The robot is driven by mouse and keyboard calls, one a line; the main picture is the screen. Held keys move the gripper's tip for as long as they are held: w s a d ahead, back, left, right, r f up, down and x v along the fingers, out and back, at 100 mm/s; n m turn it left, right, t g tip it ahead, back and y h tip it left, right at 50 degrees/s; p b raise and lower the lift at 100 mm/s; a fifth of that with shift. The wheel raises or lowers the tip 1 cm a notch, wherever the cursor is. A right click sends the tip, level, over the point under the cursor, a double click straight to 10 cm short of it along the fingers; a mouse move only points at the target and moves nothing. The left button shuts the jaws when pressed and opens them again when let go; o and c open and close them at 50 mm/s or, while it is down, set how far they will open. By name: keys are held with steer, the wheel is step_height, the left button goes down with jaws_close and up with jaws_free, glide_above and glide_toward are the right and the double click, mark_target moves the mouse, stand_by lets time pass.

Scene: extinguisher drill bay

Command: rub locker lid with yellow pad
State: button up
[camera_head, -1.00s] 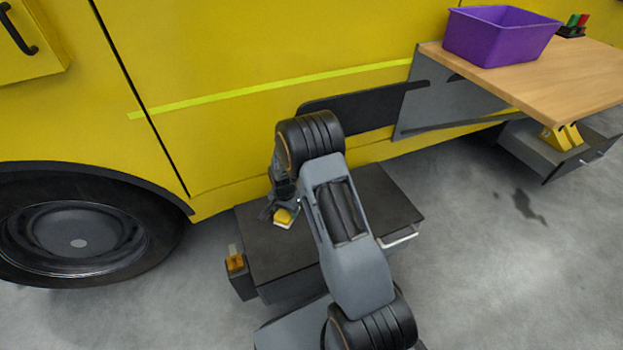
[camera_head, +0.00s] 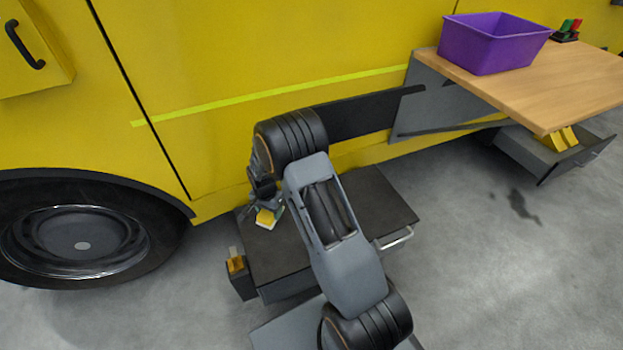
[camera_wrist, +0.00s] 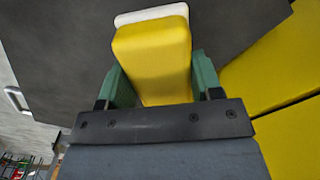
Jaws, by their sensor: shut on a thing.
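The yellow pad (camera_head: 266,217) has a white layer along its far edge and is held in my gripper (camera_head: 264,212). In the wrist view the pad (camera_wrist: 153,58) sits between the two green fingers of my gripper (camera_wrist: 155,82), which is shut on it. The locker lid (camera_head: 305,240) is a flat dark grey top on a low box beside the yellow vehicle. The pad is over the lid's left part, near its far left corner. The lid (camera_wrist: 75,45) fills much of the wrist view behind the pad. I cannot tell whether the pad touches the lid.
A yellow vehicle side (camera_head: 250,60) stands right behind the locker. A small dark holder with an orange piece (camera_head: 237,264) is at the locker's left end. A light handle (camera_head: 396,239) is at its right. A wooden table (camera_head: 545,85) with a purple bin (camera_head: 492,43) stands at upper right.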

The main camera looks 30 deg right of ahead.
steer(key=shift+r+p, duration=1.15)
steer(key=shift+r, duration=0.75)
